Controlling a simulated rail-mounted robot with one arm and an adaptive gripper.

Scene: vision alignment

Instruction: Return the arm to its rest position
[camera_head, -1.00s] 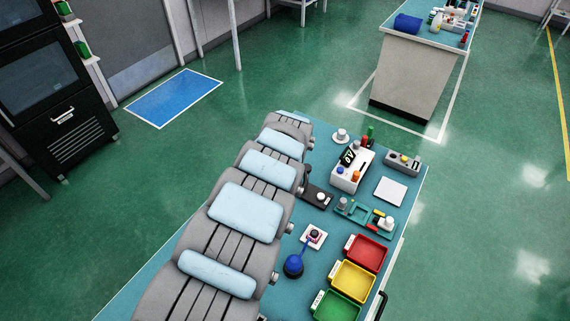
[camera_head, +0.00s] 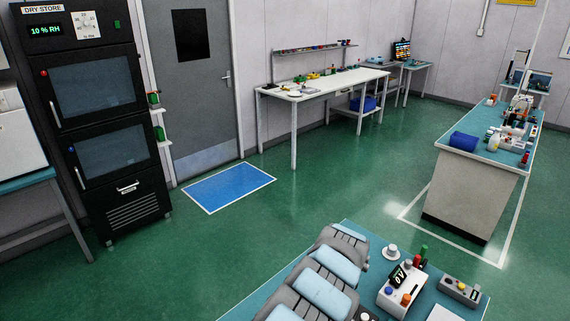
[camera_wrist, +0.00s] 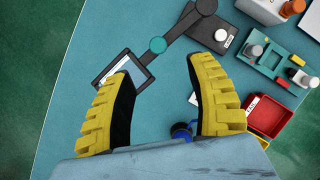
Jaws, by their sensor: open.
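My gripper (camera_wrist: 160,78) shows in the wrist view with its two yellow ribbed fingers spread wide apart and nothing between them. It hangs over the teal workbench (camera_wrist: 75,95), apart from the things on it. In the camera_head view, my grey arm with light blue pads reaches over the teal bench (camera_head: 262,300); my gripper cannot be made out there. A dark-framed flat device (camera_wrist: 130,70) on a jointed dark arm lies partly behind the left finger. A blue round thing (camera_wrist: 182,130) shows low between the fingers, partly hidden.
A red tray (camera_wrist: 268,115) and a green fixture (camera_wrist: 272,60) lie right of the gripper. A white box with a display (camera_head: 400,288) stands on the bench. A black dry cabinet (camera_head: 95,110), a white table (camera_head: 325,84) and another bench (camera_head: 480,190) stand beyond open green floor.

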